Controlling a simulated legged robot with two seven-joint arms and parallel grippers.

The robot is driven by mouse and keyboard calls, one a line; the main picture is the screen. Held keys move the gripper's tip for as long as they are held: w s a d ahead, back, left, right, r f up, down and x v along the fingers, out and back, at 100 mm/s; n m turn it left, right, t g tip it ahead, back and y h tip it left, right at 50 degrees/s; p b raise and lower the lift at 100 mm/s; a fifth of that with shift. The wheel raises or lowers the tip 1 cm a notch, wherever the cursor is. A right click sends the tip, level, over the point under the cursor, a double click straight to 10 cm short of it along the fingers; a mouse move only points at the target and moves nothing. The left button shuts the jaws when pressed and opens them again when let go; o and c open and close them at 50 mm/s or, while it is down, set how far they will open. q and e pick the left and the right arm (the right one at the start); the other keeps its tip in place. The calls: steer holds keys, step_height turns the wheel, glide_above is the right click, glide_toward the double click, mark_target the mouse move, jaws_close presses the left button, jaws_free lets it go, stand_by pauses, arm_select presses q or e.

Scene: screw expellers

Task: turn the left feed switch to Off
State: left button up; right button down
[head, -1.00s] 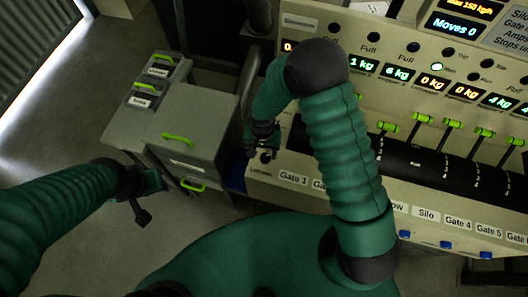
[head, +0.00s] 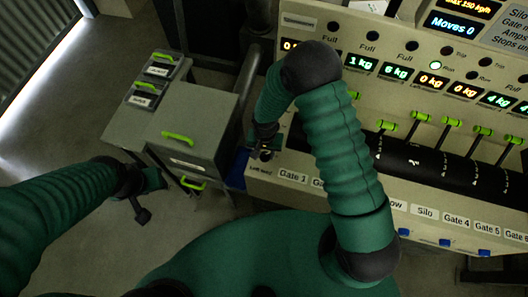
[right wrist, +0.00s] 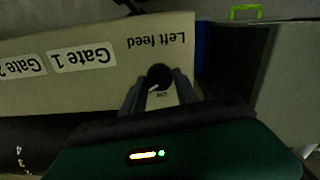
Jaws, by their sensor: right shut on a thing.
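The left feed switch is a round dark knob (right wrist: 158,76) on the pale panel, beside the "Left feed" label (right wrist: 156,41), which reads upside down in the right wrist view. A small white mark shows at the knob's lower left, and a small label beside it is too small to read surely. My right gripper (right wrist: 160,88) has its fingers on either side of the knob and is shut on it. In the head view my right gripper (head: 265,148) is at the panel's left end and partly hides the switch. My left gripper (head: 146,196) hangs over the floor, away from the panel.
A grey cabinet (head: 190,125) with green handles stands left of the panel. A row of green-tipped levers (head: 452,122) and the gate labels (head: 293,177) lie to the right. A blue part (right wrist: 203,48) is beside the panel's end.

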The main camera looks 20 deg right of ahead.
steer(key=shift+s+d, duration=0.1)
steer(key=shift+a+n, duration=0.2)
steer(key=shift+n, duration=0.4)
steer(key=shift+a+n, duration=0.1)
steer(key=shift+n, duration=0.6)
steer(key=n, duration=0.2)
steer(key=shift+f+n+b, duration=0.1)
steer(key=shift+n+b, duration=0.3)
steer(key=n, duration=0.3)
steer(key=shift+s, duration=0.1)
arm_select(q)
steer(key=shift+d+f, duration=0.1)
steer(key=shift+f, duration=0.4)
arm_select(e)
steer(key=shift+n, duration=1.8)
